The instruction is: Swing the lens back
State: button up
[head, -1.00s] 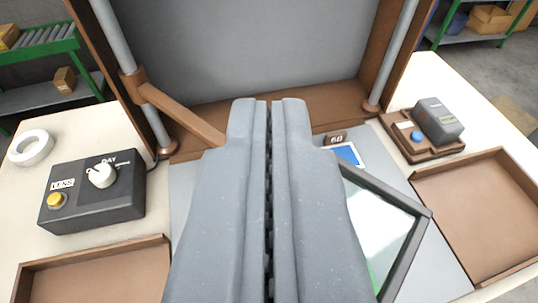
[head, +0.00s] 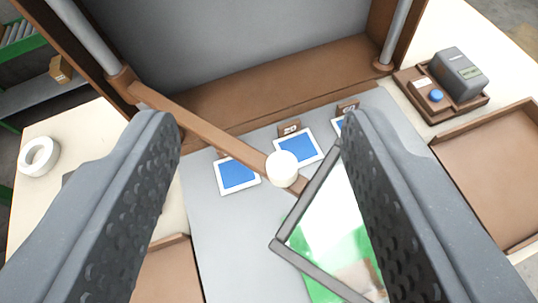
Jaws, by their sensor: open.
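The lens (head: 333,228) is a clear pane in a dark square frame, on a brown swing arm (head: 205,132) that pivots on the left grey post (head: 82,35). A white round knob (head: 283,167) stands on the arm near the lens frame. My gripper (head: 255,130) is open and empty, its two fingers wide apart. The knob shows between the fingers, apart from both. The right finger hides part of the lens frame. Green shows through the pane.
Blue-and-white cards (head: 237,175) lie on the grey mat (head: 212,235) under the arm. A brown tray (head: 490,170) and a grey device on a brown base (head: 460,75) are at right. A white tape roll (head: 39,156) lies at left.

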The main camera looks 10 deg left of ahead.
aim_at(280, 163)
jog(key=w+f+m+g+p, duration=0.1)
jog(key=w+m+g+p, duration=0.65)
jog(key=p, duration=1.65)
jog(key=f+g+p, duration=0.2)
jog(key=f+p, duration=0.1)
jog(key=f, duration=0.2)
jog(key=f+m+g+p, duration=0.1)
jog(key=f+p, duration=0.3)
jog(key=f, duration=0.1)
jog(key=f+g+p, duration=0.2)
jog(key=f+p, duration=0.2)
jog(key=shift+w+d+f+g, duration=0.1)
jog(key=shift+w+f+g, duration=0.25)
jog(key=shift+w+f, duration=0.05)
grip_shut()
